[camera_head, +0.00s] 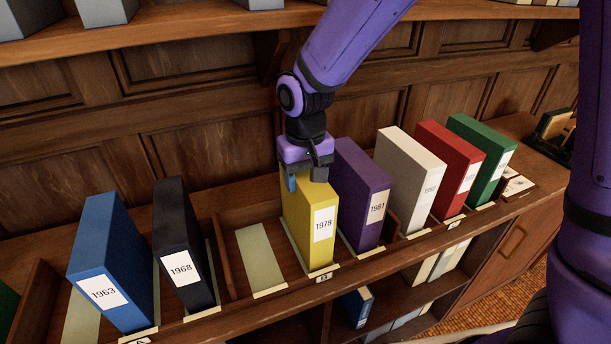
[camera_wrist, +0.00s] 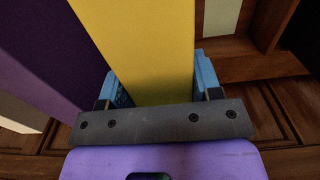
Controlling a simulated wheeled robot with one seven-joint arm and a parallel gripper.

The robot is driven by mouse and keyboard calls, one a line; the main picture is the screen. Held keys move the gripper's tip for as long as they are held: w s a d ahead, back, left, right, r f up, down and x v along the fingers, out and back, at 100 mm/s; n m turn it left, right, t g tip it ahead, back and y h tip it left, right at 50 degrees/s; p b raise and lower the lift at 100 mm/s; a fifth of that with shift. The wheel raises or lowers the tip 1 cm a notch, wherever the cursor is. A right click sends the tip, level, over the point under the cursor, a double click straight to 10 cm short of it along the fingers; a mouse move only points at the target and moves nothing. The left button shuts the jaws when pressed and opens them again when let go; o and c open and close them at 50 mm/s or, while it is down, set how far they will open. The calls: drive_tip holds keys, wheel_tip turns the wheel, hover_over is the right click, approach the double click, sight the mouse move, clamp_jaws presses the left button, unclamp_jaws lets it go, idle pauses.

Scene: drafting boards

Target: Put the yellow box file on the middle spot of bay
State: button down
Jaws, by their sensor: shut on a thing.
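The yellow box file (camera_head: 296,215), labelled 1978, is upright at the middle spot (camera_head: 295,246) of the bay (camera_head: 222,258), the one with a small tag on its front edge. Its base appears to be on the pale strip there; a tiny gap cannot be ruled out. My gripper (camera_head: 306,178) is at its top, shut on it. In the wrist view the yellow file (camera_wrist: 150,45) sits between my two blue fingers (camera_wrist: 158,88). A purple file (camera_head: 362,195), labelled 1981, stands close on the right spot of this bay. The left spot (camera_head: 260,258) is an empty pale strip.
A blue file (camera_head: 105,262) and a black file (camera_head: 180,245) stand in the bay to the left. White (camera_head: 408,175), red (camera_head: 450,165) and green (camera_head: 482,155) files stand to the right. An upper shelf (camera_head: 190,32) runs behind my arm.

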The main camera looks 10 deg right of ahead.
idle(0.3)
drive_tip(key=shift+c, duration=1.5)
unclamp_jaws()
drive_tip(key=shift+f, duration=0.1)
wheel_tip(320, 180, up, 11)
drive_tip(key=shift+r, duration=0.1)
drive_tip(key=s+d+r+m+t, duration=0.1)
drive_tip(key=s+d+r, duration=0.25)
drive_tip(key=d, duration=0.35)
drive_tip(key=s+d+r+m+t, duration=0.1)
drive_tip(key=s+d+r, duration=0.2)
drive_tip(key=d+r, duration=0.3)
drive_tip(key=s+d+m+t, duration=0.1)
drive_tip(key=s+d+t, duration=0.2)
drive_tip(key=s+d, duration=0.8)
drive_tip(key=shift+s+d, duration=0.3)
drive_tip(key=shift+s, duration=0.25)
